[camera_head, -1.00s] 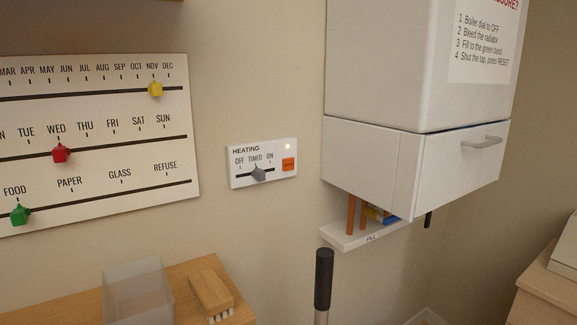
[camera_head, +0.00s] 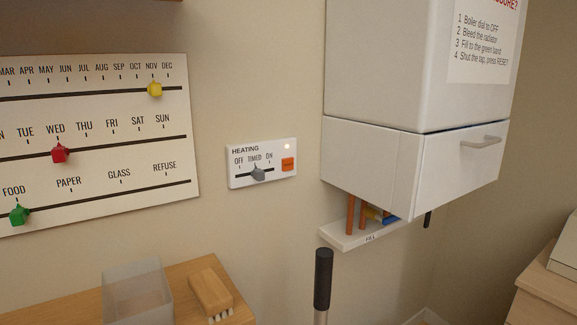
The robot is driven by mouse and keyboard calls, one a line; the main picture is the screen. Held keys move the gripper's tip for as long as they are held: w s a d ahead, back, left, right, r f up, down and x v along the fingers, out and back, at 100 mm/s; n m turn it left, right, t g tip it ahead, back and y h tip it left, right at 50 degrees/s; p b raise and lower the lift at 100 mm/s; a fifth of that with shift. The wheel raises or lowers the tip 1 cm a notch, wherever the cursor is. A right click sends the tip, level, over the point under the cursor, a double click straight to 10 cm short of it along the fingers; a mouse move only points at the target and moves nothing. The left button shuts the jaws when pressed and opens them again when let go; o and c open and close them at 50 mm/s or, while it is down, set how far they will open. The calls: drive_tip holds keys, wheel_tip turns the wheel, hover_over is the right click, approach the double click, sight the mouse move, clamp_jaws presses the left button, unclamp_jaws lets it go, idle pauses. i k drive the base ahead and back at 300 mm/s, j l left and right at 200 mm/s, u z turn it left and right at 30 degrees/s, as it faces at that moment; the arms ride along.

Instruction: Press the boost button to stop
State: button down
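The heating panel (camera_head: 262,163) is a small white plate on the wall, left of the boiler. Its orange button (camera_head: 288,164) is at the right end, and the lettering on it is too small to read. A small pale light (camera_head: 287,146) above the button looks lit. The panel's grey slider (camera_head: 258,174) stands at about TIMED, between OFF and ON. My gripper is not in view, and nothing covers the panel.
The white boiler (camera_head: 420,70) juts out right of the panel, with a FILL shelf (camera_head: 362,234) and pipes below. A black-topped upright handle (camera_head: 323,278) stands below. A wooden surface (camera_head: 190,272) holds a clear bin (camera_head: 138,290) and a brush (camera_head: 211,292). A slider board (camera_head: 110,120) hangs left.

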sight(287, 163)
drive_tip(key=l+u, duration=0.35)
drive_tip(key=i+l+u, duration=0.1)
drive_tip(key=u, duration=0.25)
drive_tip(key=l+u, duration=0.3)
drive_tip(key=k+l, duration=0.05)
drive_tip(key=l, duration=0.05)
